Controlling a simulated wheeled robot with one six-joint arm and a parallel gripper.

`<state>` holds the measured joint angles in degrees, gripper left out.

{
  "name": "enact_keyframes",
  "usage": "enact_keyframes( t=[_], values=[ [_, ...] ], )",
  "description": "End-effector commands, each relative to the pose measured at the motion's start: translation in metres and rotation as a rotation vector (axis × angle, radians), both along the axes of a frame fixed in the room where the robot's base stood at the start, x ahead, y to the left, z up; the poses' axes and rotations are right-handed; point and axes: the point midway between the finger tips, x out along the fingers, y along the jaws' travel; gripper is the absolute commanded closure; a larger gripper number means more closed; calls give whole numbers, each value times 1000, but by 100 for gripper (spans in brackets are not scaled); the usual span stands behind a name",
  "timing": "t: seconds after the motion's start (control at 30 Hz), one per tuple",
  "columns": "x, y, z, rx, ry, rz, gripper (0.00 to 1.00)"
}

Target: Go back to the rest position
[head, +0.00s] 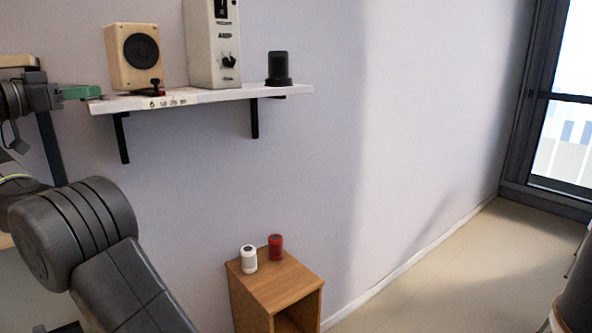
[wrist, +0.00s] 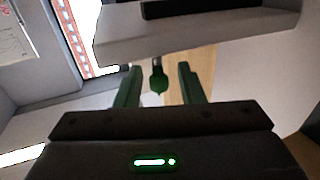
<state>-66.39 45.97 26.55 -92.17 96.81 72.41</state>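My gripper (head: 92,92) is at the far left in the head view, with its green fingers near the left end of the white wall shelf (head: 205,97). In the wrist view my gripper (wrist: 159,68) has its two green fingers spread apart. A small dark green thing (wrist: 158,78) shows between them; I cannot tell what it is or whether it touches a finger. A wooden speaker (head: 133,58) stands on the shelf, with a small black and red item (head: 156,88) at its front edge.
A tall white device (head: 212,45) and a black cylinder (head: 278,69) stand further right on the shelf. Below, a wooden cabinet (head: 277,283) bears a white can (head: 249,260) and a red can (head: 275,247). Floor at right (head: 465,262) is mostly clear.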

Motion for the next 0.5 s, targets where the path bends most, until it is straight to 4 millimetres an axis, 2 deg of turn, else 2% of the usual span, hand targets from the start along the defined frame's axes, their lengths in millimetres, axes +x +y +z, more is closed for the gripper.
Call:
enact_keyframes(
  t=[0.37,0.5],
  values=[
    [0,0,0,0,0,4,65],
    [-6,4,0,-1,1,3,65]
  ],
)
